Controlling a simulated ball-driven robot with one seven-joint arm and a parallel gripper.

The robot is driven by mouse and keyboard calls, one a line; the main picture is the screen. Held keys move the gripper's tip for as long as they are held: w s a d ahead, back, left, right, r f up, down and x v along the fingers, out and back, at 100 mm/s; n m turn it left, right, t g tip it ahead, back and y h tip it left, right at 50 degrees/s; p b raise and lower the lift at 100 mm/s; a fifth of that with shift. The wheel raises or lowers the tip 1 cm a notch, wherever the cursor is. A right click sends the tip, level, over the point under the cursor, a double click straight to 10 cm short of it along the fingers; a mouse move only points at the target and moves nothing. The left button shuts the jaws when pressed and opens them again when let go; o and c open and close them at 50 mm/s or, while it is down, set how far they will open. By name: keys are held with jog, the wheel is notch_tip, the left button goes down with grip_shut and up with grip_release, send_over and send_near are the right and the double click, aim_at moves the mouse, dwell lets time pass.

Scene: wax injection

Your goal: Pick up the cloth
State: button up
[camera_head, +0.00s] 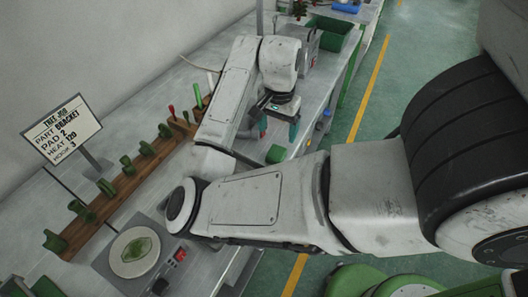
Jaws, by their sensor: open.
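My gripper (279,128) is open above the bench, with its two teal fingertips apart and pointing down. Nothing shows between them. No thing is clearly recognisable as the cloth. A small blue item (346,7) lies at the far end of the bench, partly cut off by the top edge; I cannot tell if it is cloth. It is well apart from my gripper. My arm hides part of the bench.
A green block (276,153) sits below my gripper near the bench edge. A green bin (330,34) stands behind. A wooden rack (125,185) with green pieces runs along the wall. A sign (62,130) reads bracket, pad 2, heat 120, hook 3. A round plate (122,268) holds a green shape.

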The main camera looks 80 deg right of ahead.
send_over(276, 152)
jog(key=f, duration=0.5)
jog(key=shift+a, duration=0.2)
jog(key=shift+d+f+p, duration=0.2)
jog(key=shift+f+p, duration=0.3)
jog(key=shift+f, duration=2.25)
jog(key=c, duration=1.1)
